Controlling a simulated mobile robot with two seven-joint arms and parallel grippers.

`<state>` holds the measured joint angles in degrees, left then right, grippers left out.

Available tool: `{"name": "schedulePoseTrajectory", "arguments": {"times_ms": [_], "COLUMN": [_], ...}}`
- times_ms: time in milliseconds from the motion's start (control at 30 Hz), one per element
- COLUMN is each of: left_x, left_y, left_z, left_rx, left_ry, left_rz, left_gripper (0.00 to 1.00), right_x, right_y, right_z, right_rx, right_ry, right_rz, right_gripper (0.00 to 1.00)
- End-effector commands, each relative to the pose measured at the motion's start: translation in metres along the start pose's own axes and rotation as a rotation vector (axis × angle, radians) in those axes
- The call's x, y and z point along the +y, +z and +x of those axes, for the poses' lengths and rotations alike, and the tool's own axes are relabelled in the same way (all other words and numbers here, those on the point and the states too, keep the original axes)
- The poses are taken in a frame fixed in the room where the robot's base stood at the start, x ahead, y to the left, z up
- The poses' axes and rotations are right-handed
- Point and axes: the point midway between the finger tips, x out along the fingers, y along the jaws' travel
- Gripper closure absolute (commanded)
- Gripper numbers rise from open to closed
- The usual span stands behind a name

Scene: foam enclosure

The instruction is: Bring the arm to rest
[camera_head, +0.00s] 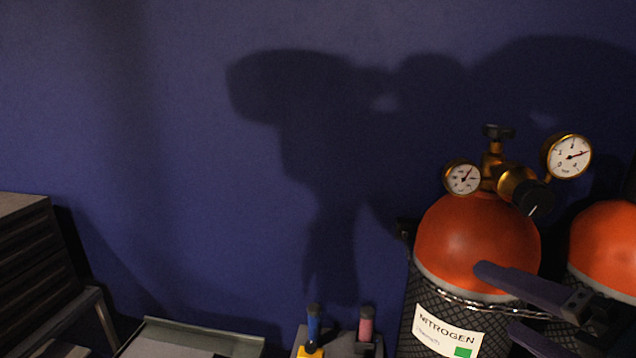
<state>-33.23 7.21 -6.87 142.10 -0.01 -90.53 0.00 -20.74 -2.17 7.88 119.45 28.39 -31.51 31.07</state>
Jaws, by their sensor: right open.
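My right gripper (498,301) shows at the lower right, coming in from the right edge. Its two dark fingers point left and stand apart, with nothing between them. It is in front of an orange-topped gas cylinder (470,235) with a white NITROGEN label (447,331); I cannot tell whether the fingers touch it. My left gripper is not in view.
Brass gauges (567,156) and a valve top the cylinder. A second orange cylinder (606,240) is at the right edge. Blue and red-handled tools (366,324) and a grey tray (190,340) are at the bottom. A dark drawer unit (35,260) stands left. The blue wall behind is bare.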

Motion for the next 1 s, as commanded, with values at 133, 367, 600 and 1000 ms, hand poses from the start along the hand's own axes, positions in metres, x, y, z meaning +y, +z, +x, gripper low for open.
{"name": "schedulePoseTrajectory", "arguments": {"times_ms": [133,367,600,1000], "left_x": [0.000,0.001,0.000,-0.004], "left_y": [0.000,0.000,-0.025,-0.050], "left_z": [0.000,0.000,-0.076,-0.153], "left_rx": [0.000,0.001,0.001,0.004], "left_ry": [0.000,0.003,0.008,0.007], "left_rz": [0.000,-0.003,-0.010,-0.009], "left_gripper": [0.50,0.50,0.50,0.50], "right_x": [0.032,0.084,0.027,-0.038], "right_y": [0.067,0.099,0.062,0.024], "right_z": [-0.041,-0.130,-0.175,-0.201], "right_rx": [-0.345,-0.764,-0.845,-0.844], "right_ry": [0.193,0.432,0.479,0.478], "right_rz": [-0.471,-0.961,-1.034,-1.030], "right_gripper": [0.13,0.13,0.13,0.13]}}
